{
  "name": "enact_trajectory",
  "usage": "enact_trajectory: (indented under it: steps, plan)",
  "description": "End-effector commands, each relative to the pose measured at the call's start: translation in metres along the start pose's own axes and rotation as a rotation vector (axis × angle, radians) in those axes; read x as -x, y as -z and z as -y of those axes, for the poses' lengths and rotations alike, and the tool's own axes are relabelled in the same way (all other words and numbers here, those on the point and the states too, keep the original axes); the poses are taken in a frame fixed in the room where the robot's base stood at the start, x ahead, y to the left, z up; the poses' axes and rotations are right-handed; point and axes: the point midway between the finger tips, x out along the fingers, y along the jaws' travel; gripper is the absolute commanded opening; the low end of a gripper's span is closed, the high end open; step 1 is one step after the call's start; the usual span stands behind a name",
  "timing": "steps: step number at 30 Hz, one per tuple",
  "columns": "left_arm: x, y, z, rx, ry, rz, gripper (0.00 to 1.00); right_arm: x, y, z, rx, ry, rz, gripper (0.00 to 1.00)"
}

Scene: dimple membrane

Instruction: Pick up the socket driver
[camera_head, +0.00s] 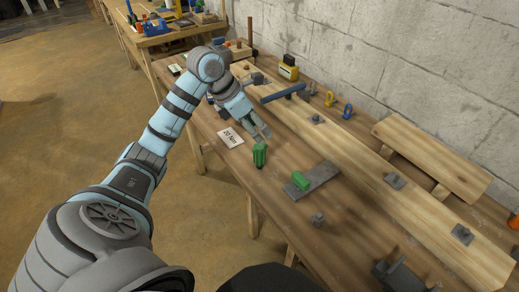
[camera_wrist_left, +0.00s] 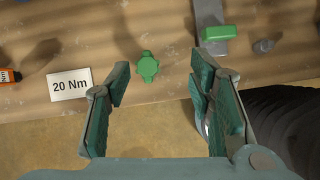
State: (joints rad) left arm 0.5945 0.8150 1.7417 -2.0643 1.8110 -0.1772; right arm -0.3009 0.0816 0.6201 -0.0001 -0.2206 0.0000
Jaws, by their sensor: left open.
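A green lobed handle (camera_head: 259,154), seemingly the socket driver, stands upright near the front edge of the bench. In the left wrist view its green top (camera_wrist_left: 148,67) shows from above, between the lines of the two fingers and beyond the tips. My left gripper (camera_head: 260,134) is open and empty, just behind the handle in the head view and apart from it. Its lower part is hard to make out. My right gripper is in neither view.
A white "20 Nm" card (camera_head: 231,137) lies left of the handle. A green block (camera_head: 300,181) sits on a grey plate (camera_head: 322,177) to its right, with a small grey piece (camera_head: 318,218) nearby. A long pale board (camera_head: 360,160) runs behind them.

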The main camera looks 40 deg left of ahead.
Motion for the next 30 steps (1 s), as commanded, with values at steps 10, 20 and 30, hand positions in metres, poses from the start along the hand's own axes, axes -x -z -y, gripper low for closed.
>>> enact_trajectory:
  steps: [10,20,30]
  plan:
    - [-0.060,0.026,-0.021,0.025,-0.056,-0.095,0.49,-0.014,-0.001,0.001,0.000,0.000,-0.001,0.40]
    - [-0.115,0.032,-0.020,0.024,-0.055,-0.094,0.49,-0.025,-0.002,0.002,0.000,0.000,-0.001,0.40]
    - [-0.132,0.032,-0.022,0.023,-0.058,-0.092,0.47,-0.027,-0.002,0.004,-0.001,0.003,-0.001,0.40]
